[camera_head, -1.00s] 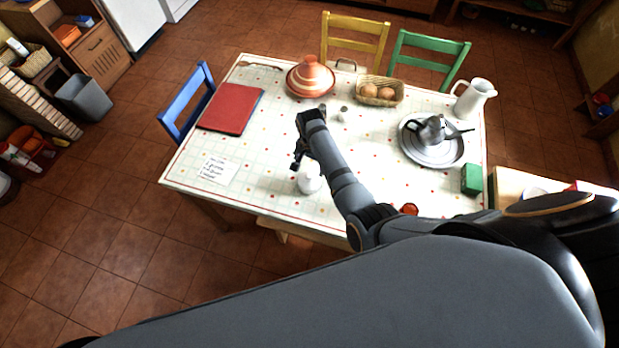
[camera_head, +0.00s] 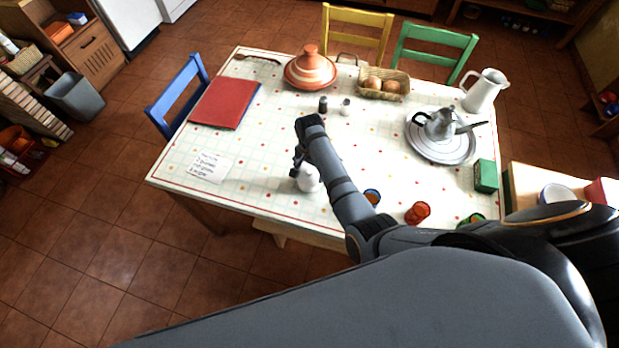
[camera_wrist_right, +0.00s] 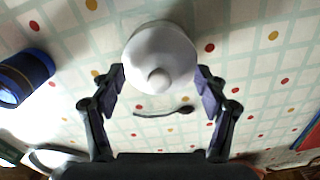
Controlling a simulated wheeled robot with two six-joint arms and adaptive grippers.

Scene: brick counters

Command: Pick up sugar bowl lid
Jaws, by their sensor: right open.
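The white sugar bowl (camera_head: 308,180) stands near the front edge of the table, partly hidden by my right gripper. In the right wrist view, its round white lid (camera_wrist_right: 170,50) with a small knob is seen from above, at the top centre. My right gripper (camera_head: 299,160) is over the bowl's left side in the head view. In the right wrist view its open fingers (camera_wrist_right: 160,82) are on both sides of the lid's near edge, with nothing held. Whether a finger touches the lid is unclear. My left gripper is not in view.
On the table (camera_head: 265,195) are a tagine (camera_head: 310,72), an egg basket (camera_head: 383,86), a coffee pot (camera_head: 438,127) on a tray, and a red glass (camera_head: 418,212). The table's left front is mostly clear.

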